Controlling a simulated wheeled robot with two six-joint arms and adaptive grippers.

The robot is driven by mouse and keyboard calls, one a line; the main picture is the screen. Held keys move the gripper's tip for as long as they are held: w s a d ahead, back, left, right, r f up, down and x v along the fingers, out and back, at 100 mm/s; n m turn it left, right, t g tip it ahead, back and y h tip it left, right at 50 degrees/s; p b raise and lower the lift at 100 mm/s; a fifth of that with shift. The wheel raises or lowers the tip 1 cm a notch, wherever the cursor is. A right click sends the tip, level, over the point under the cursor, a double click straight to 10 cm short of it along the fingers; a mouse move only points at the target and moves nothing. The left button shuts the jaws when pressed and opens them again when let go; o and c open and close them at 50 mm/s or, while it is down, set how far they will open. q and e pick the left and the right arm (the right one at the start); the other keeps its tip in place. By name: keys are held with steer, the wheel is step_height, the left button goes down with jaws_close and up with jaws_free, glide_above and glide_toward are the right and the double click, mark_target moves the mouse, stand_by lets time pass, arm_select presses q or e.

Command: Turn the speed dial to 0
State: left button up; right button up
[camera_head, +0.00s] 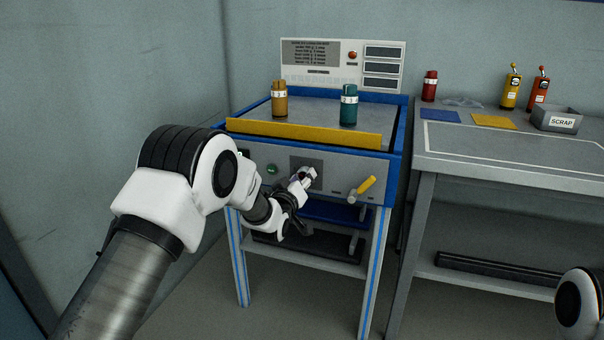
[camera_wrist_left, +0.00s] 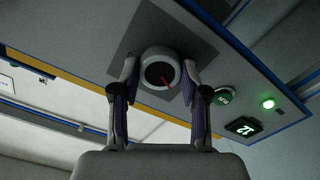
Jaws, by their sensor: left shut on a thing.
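The speed dial (camera_wrist_left: 160,72) is a round pale knob with a red pointer mark, set on a dark square plate on the machine's front panel. In the left wrist view my left gripper (camera_wrist_left: 159,82) has one finger on each side of the dial and is shut on it. In the head view the same gripper (camera_head: 306,176) is at the front panel and largely hides the dial. My right gripper is out of view.
A yellow-handled lever (camera_head: 366,186) sticks out right of the dial. A green button (camera_head: 271,169) is on its left. Amber (camera_head: 279,101) and teal (camera_head: 348,108) canisters stand on the machine top behind a yellow bar (camera_head: 300,132). A grey bench (camera_head: 510,150) stands at right.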

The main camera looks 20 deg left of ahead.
arm_select(q)
steer(key=shift+n+p, duration=0.45)
steer(key=shift+n, duration=0.55)
steer(key=o, duration=1.1)
steer(key=shift+o, duration=0.2)
steer(key=s, duration=1.2)
steer(key=shift+a, duration=0.2)
